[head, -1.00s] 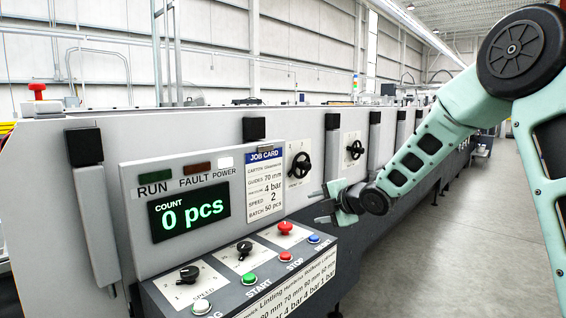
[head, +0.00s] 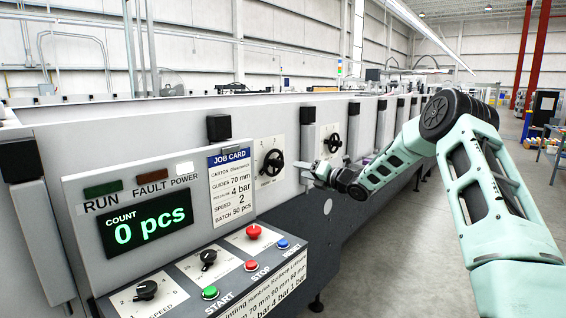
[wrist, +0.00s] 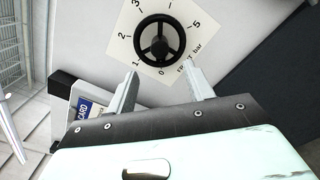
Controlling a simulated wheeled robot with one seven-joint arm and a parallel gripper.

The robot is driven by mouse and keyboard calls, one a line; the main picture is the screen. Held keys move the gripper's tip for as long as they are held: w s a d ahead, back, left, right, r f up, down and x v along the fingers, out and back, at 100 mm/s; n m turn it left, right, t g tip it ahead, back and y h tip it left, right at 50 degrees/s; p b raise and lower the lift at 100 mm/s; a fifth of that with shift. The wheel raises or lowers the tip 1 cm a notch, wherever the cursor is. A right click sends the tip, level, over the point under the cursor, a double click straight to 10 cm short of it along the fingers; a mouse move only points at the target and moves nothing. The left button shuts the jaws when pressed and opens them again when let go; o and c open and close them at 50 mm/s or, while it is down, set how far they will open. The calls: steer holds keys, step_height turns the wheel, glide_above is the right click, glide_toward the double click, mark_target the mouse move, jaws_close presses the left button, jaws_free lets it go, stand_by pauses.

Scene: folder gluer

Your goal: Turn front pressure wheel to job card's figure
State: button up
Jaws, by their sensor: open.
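The job card (head: 231,187) on the console reads pressure 4 bar. A black handwheel (head: 268,163) on a white dial plate is on the machine side just right of the card. In the wrist view a black handwheel (wrist: 157,39) sits on a plate marked 0 to 5 and bar, apparently this front wheel, with a corner of the job card (wrist: 85,107) at lower left. Its setting cannot be read. My gripper (head: 308,173) is open and empty, right of the wheel in the head view. In the wrist view its fingers (wrist: 160,90) are apart, short of the wheel.
A second handwheel (head: 333,143) is farther along the machine, beyond my gripper. The console (head: 190,290) with knobs, buttons and a red stop button (head: 253,231) juts out at lower left. The display (head: 148,222) shows 0 pcs. Open floor (head: 400,265) lies right of the machine.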

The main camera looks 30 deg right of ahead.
mark_target(282, 165)
steer(key=p+x, duration=0.3)
steer(key=x, duration=0.6)
steer(key=shift+w, duration=0.2)
steer(key=c, duration=1)
